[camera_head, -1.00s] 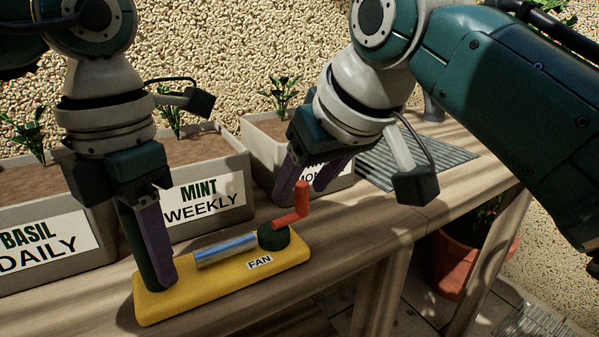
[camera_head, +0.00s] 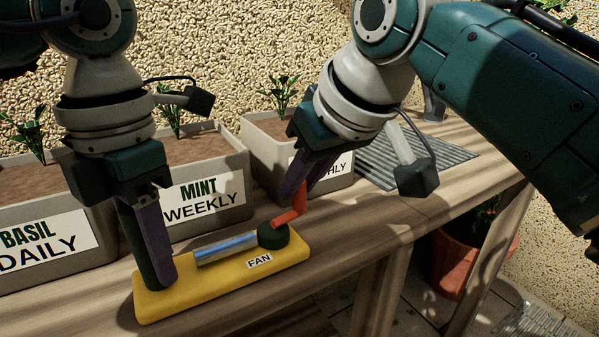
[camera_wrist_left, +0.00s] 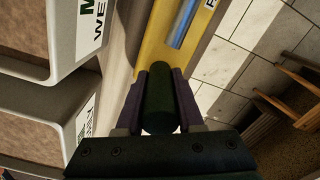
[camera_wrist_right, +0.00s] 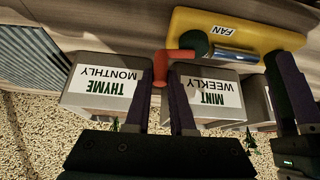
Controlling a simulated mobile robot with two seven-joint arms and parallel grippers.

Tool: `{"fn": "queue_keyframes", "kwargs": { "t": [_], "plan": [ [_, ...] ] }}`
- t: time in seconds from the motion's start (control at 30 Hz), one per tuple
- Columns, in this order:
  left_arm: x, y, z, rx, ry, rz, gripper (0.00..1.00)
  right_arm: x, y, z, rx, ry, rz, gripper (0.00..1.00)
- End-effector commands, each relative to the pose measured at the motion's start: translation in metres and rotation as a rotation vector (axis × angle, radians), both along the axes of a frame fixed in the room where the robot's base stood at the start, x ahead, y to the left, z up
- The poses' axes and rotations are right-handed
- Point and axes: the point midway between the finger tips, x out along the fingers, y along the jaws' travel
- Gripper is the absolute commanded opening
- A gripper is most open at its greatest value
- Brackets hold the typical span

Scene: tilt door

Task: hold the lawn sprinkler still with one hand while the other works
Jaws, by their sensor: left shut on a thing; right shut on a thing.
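The lawn sprinkler has a yellow base (camera_head: 225,280) marked FAN on the wooden bench. It carries a shiny metal tube (camera_head: 226,249), a dark green hub (camera_head: 273,236) and a bent red handle (camera_head: 290,216). My left gripper (camera_head: 158,283) points down at the base's left end. It is shut on a dark green post, which shows between the fingers in the left wrist view (camera_wrist_left: 160,98). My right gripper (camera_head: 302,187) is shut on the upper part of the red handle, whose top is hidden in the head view. The handle also shows in the right wrist view (camera_wrist_right: 177,56).
Planters labelled basil (camera_head: 45,252), mint (camera_head: 208,200) and thyme (camera_wrist_right: 100,93) stand close behind the sprinkler. A ribbed grey mat (camera_head: 440,152) lies to the right on the bench. The bench's front edge is close to the base.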

Motion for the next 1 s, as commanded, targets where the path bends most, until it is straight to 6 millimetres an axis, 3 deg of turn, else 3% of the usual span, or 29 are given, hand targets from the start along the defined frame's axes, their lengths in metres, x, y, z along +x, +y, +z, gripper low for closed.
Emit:
{"fn": "queue_keyframes", "kwargs": {
  "t": [1.0],
  "plan": [
    [0.000,-0.001,-0.001,-0.001,0.000,-0.003,0.00,0.010,0.020,0.000,0.008,0.002,0.245,0.02]
  ]
}}
